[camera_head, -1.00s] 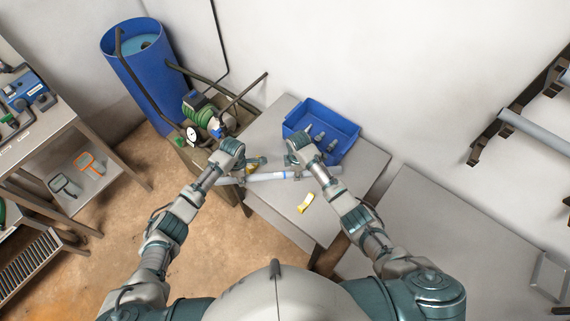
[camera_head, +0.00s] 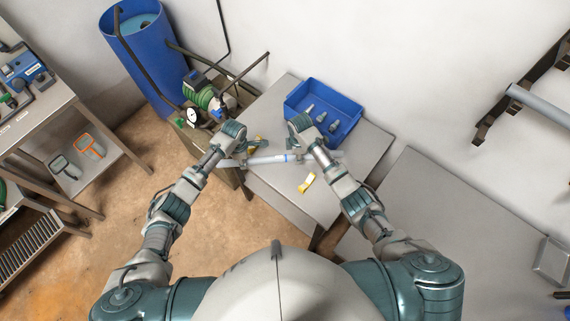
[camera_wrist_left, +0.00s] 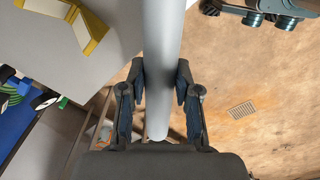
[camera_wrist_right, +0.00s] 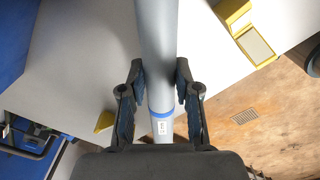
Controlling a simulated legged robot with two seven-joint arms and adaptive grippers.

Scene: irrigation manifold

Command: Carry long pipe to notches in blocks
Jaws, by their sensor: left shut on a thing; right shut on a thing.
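The long pipe (camera_head: 265,160) is light grey with a blue band near my right gripper. It lies roughly level across both grippers, over the front part of the grey table (camera_head: 285,205). My left gripper (camera_head: 239,156) is shut on the pipe near its left end; the left wrist view shows the pipe (camera_wrist_left: 163,45) between the fingers. My right gripper (camera_head: 301,154) is shut on it further right; the right wrist view shows the pipe (camera_wrist_right: 157,50) and its band. One yellow block (camera_head: 307,183) sits on the table in front of the pipe; another yellow piece (camera_head: 257,141) is behind it, partly hidden. Notches are too small to make out.
A blue bin (camera_head: 350,113) with several grey fittings stands behind my right gripper. Another grey table (camera_head: 440,220) is at the right.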

